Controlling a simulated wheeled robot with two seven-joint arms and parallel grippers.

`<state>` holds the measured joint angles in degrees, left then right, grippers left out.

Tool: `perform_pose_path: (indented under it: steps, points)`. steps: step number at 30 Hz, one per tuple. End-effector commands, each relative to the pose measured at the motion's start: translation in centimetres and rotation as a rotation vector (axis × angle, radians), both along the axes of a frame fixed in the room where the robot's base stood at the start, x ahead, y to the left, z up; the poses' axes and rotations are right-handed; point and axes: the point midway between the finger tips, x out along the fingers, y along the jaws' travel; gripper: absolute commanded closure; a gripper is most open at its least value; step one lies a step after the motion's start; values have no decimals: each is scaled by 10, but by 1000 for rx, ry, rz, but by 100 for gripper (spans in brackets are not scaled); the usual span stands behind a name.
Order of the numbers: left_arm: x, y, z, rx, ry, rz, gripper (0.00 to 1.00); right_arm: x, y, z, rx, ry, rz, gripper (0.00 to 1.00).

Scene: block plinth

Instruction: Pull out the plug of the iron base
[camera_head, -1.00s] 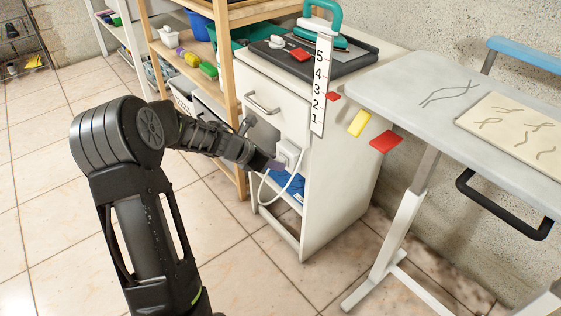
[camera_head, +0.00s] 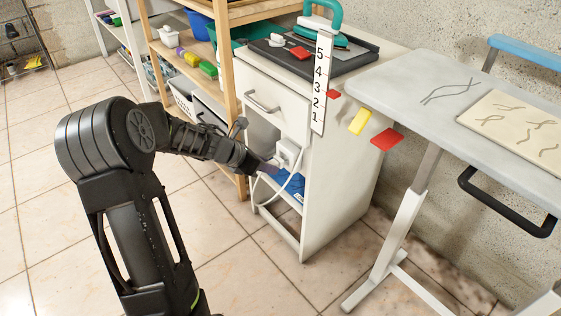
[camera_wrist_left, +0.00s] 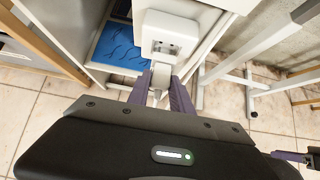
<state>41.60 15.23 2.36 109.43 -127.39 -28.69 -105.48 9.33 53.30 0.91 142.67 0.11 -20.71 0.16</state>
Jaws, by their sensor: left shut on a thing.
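My left gripper (camera_head: 270,168) is just in front of the box. In the left wrist view its purple fingers (camera_wrist_left: 162,95) are shut on the white plug (camera_wrist_left: 160,76), which looks apart from the socket face. A white cable (camera_head: 256,192) loops below the gripper. The teal iron (camera_head: 334,14) stands on its base on the cabinet top.
The white cabinet (camera_head: 335,190) has an open shelf with a blue item (camera_head: 291,186). A wooden shelf rack (camera_head: 232,60) stands close on the left. A grey table (camera_head: 400,80) is on the right. The tiled floor in front is clear.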

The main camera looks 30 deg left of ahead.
Motion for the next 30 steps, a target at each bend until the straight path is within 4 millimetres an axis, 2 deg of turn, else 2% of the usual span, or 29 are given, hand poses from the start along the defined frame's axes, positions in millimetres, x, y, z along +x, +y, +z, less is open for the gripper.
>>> perform_pose_path:
  steps: [14, 24, 30]
  points:
    - [-4, 1, 0, 1, 0, 1, 100, 0, 0, -2, 0, 0, 0, 64]
    - [-32, 10, -1, 1, 0, 0, 100, 0, 0, -10, 0, 0, 0, 64]
    - [-40, 12, 0, 0, -1, 1, 100, 0, 0, -11, 0, 0, 0, 64]
